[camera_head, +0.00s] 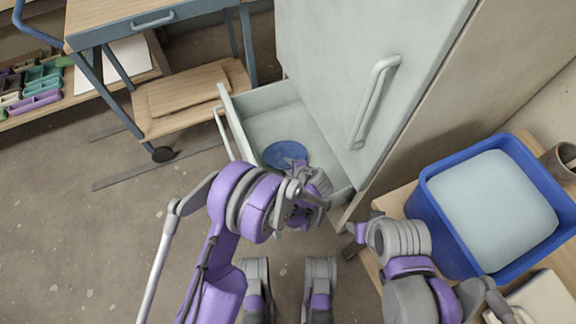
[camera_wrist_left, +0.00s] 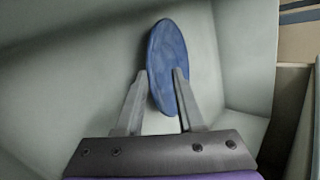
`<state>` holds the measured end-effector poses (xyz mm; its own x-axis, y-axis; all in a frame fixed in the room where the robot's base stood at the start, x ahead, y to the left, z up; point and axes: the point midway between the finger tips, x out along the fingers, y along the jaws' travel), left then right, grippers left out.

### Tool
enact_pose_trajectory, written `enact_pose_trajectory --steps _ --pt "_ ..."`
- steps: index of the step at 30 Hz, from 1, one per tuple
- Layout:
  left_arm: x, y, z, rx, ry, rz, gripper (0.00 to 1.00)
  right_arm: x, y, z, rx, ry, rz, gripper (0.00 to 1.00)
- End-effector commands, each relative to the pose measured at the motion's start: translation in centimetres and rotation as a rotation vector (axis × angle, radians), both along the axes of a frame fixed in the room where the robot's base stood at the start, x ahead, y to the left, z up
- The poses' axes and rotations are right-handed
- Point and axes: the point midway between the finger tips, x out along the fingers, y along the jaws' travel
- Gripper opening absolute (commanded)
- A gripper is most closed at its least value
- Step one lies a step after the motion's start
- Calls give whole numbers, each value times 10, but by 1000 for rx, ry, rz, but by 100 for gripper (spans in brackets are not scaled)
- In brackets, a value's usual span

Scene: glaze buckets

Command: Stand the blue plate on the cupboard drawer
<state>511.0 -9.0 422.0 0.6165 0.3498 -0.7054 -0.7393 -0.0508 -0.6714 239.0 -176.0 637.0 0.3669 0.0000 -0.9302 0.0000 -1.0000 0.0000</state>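The blue plate (camera_head: 285,154) is inside the pulled-out cupboard drawer (camera_head: 232,122), near its front left part, and looks like it lies on the drawer floor. My left gripper (camera_head: 297,168) reaches into the drawer at the plate's near edge and hides part of it. In the left wrist view the plate (camera_wrist_left: 167,50) shows as a narrow ellipse. The left fingers (camera_wrist_left: 159,88) stand apart, with the plate's near end between them and the right finger overlapping its edge. A gap shows beside the left finger. My right gripper (camera_head: 356,232) is outside the drawer, empty-looking, its opening unclear.
The pale cupboard door (camera_head: 350,60) with a long handle rises right behind the drawer. A blue bucket (camera_head: 432,225) with pale contents stands on a wooden table at right. A workbench (camera_head: 110,25) with a lower shelf is at upper left. Floor at left is clear.

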Motion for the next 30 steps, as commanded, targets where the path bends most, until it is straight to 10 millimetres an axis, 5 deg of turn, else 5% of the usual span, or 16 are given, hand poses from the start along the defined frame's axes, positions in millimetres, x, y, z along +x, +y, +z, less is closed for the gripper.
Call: enact_pose_trajectory --steps 15,30 --pt "-62 -36 72 -1 -1 -3 36 -4 0 20 0 0 0 50" --pt "-71 -40 81 0 0 0 36 -4 0 22 0 0 0 50"
